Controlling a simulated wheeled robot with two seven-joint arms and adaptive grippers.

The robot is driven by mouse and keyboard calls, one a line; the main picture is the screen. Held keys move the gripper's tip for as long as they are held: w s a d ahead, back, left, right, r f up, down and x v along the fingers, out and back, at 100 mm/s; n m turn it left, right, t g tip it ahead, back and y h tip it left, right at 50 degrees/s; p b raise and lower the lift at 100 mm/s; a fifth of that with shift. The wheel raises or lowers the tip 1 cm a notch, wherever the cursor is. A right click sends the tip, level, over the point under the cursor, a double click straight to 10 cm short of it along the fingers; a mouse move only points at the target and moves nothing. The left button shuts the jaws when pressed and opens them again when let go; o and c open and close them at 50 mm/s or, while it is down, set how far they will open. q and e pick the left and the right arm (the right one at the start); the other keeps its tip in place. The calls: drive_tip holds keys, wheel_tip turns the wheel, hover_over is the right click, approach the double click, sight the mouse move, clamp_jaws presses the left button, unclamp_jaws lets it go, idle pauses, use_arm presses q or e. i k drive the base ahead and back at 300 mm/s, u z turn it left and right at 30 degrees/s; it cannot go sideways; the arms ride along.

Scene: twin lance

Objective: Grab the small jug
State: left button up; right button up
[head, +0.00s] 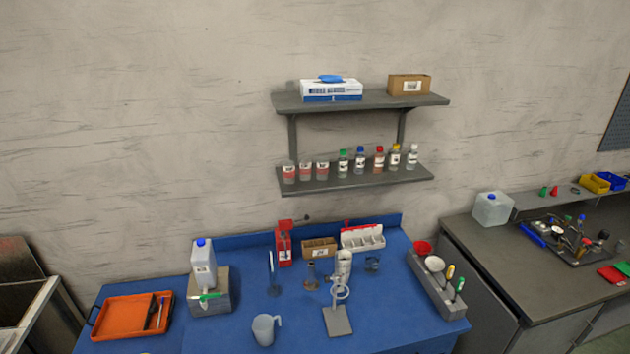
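A small translucent grey jug (263,330) stands upright near the front middle of the blue bench. Its handle points to the right. Neither of my grippers shows in the head view, and nothing is touching the jug.
A ring stand (338,318) is right of the jug. A dispenser bottle (203,263) on a grey block (212,298) and an orange tray (130,317) are to the left. A grey tool holder (437,288) is at the right edge. Bottles line a wall shelf (355,182).

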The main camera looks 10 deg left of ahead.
sight(262, 326)
drive_tip(key=u, duration=3.05)
drive_tip(key=i, duration=2.15)
drive_tip(key=z, duration=2.95)
drive_tip(key=i, duration=0.55)
drive_tip(key=z, duration=0.05)
